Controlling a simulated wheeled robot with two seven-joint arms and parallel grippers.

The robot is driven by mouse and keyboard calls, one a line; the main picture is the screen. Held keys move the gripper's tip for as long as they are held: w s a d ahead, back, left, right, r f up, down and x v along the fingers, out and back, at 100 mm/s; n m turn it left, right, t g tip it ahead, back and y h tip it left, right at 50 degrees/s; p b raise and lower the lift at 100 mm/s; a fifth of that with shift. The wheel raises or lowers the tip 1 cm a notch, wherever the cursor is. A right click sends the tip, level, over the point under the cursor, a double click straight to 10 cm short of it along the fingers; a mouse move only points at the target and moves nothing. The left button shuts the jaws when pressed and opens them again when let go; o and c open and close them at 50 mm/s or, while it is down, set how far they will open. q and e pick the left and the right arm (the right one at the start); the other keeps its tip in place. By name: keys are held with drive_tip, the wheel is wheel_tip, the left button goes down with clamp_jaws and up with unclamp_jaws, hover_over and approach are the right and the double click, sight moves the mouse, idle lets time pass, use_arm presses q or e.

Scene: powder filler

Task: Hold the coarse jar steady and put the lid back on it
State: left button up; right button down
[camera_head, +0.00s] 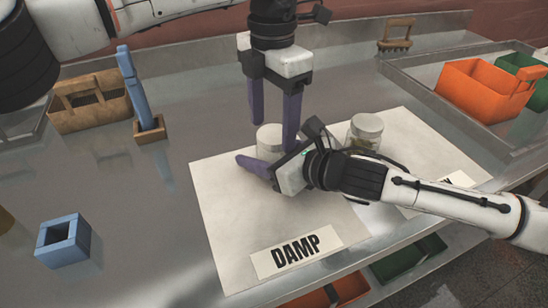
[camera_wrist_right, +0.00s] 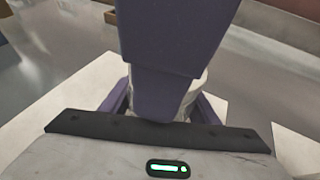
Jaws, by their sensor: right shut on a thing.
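The coarse jar (camera_head: 270,139), a small pale cylinder, stands upright on the white sheet. My right gripper (camera_head: 262,165) is shut on it, low and from the side. In the right wrist view the jar (camera_wrist_right: 188,98) shows only as a strip behind a purple finger of my left gripper. My left gripper (camera_head: 273,128) points down from above. Its purple fingers are spread, one at each side of the jar's top. The jar's top looks pale and smooth; I cannot tell whether that is the lid or whether the fingers touch it.
A second lidded jar (camera_head: 365,131) stands to the right. A DAMP label (camera_head: 295,251) lies in front. A blue block (camera_head: 63,240), a wooden carrier (camera_head: 90,103) and a blue-handled tool (camera_head: 138,93) stand left. An orange bin (camera_head: 480,90) is at the right. The table's middle left is clear.

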sight(274, 154)
use_arm(q)
drive_tip(key=shift+s+d, duration=0.15)
wheel_tip(274, 154, up, 12)
idle(0.6)
use_arm(e)
drive_tip(key=c, duration=0.6)
unclamp_jaws()
use_arm(q)
drive_tip(key=shift+r, duration=0.2)
use_arm(e)
drive_tip(key=v, duration=1)
drive_tip(key=shift+s+r, duration=0.1)
